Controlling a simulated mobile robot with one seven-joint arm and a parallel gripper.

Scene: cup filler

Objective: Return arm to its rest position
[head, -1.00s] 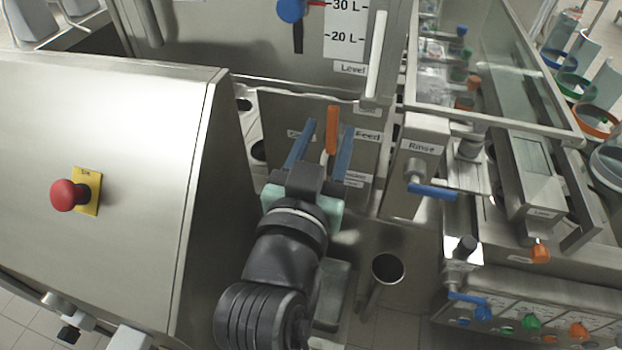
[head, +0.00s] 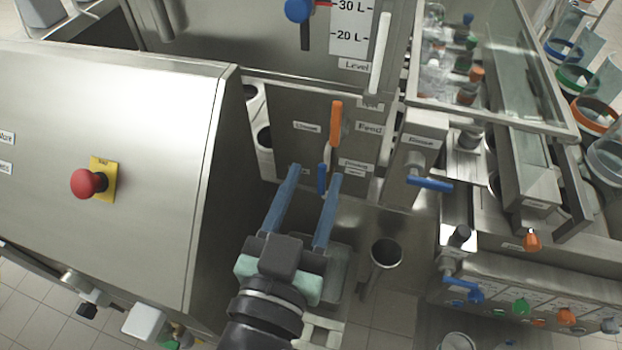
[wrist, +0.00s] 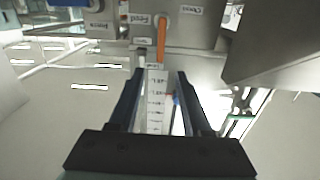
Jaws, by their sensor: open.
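My gripper (head: 317,178) is in the lower middle of the head view, with its two long blue fingers apart and nothing between them. It points toward the panel labelled Feed. In the wrist view my gripper (wrist: 158,80) also shows its fingers spread, dark against the pale background. The orange handle (head: 336,122) on the panel stands upright beyond the fingertips, and it also shows in the wrist view (wrist: 161,38). A small blue handle (head: 322,179) shows near the fingertips in the head view; I cannot tell its exact distance from them.
A large steel housing with a red stop button (head: 88,183) stands close on the left. A blue Rinse handle (head: 430,184) sticks out to the right. An open metal tube (head: 386,253) stands right of my gripper. Glass-covered machinery fills the right side.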

